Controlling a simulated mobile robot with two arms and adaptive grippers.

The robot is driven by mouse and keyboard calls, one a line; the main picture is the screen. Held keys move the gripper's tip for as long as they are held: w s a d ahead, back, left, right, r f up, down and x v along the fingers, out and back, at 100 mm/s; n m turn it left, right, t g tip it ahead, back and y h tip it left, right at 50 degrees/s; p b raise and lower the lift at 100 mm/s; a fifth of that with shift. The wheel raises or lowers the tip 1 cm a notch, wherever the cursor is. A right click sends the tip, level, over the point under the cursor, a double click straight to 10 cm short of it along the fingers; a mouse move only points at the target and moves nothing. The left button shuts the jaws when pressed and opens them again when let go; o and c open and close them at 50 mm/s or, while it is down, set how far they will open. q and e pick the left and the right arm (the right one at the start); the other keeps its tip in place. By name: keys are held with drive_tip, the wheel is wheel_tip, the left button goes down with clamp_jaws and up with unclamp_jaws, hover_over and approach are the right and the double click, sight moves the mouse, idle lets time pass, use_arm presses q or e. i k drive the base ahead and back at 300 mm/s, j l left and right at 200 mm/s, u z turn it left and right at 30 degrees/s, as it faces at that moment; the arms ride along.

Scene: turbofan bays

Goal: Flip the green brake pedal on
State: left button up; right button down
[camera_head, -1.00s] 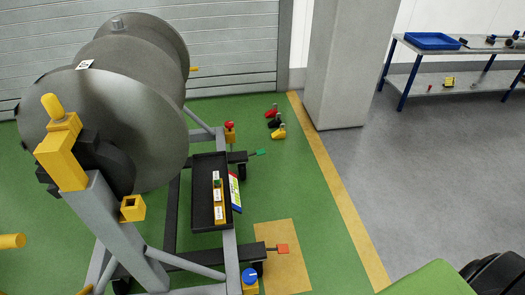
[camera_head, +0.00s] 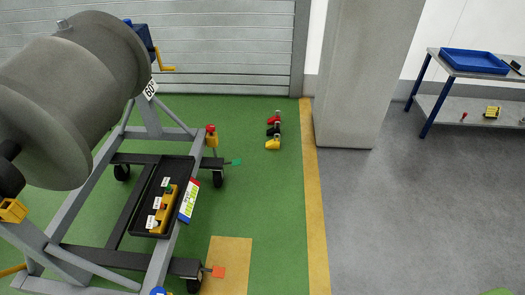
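The green brake pedal (camera_head: 237,162) is a small flat tab beside the far right caster (camera_head: 218,178) of the wheeled stand. It sticks out to the right, low over the green floor. A similar orange-red pedal (camera_head: 218,272) sticks out by the near right caster (camera_head: 194,284). From here I cannot tell the exact tilt of either pedal. Neither of my grippers shows in this view.
The grey stand (camera_head: 77,257) carries a big grey drum (camera_head: 75,90) and a black tray (camera_head: 137,222) with a yellow button box. Red, black and yellow items (camera_head: 273,130) lie on the floor. A pillar (camera_head: 360,75) and table (camera_head: 442,85) stand right.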

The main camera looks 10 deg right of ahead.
sight(237, 162)
drive_tip(key=i+l, duration=0.35)
drive_tip(key=l, duration=0.15)
drive_tip(key=i+l, duration=0.35)
drive_tip(key=i+l+u, duration=0.1)
drive_tip(key=i+l, duration=0.25)
drive_tip(key=l, duration=0.25)
drive_tip(key=i+l, duration=0.35)
drive_tip(key=l, duration=0.15)
drive_tip(key=i+j, duration=0.25)
drive_tip(key=i, duration=0.25)
drive_tip(key=i+j, duration=0.2)
drive_tip(key=i, duration=0.3)
drive_tip(key=j+u, duration=0.05)
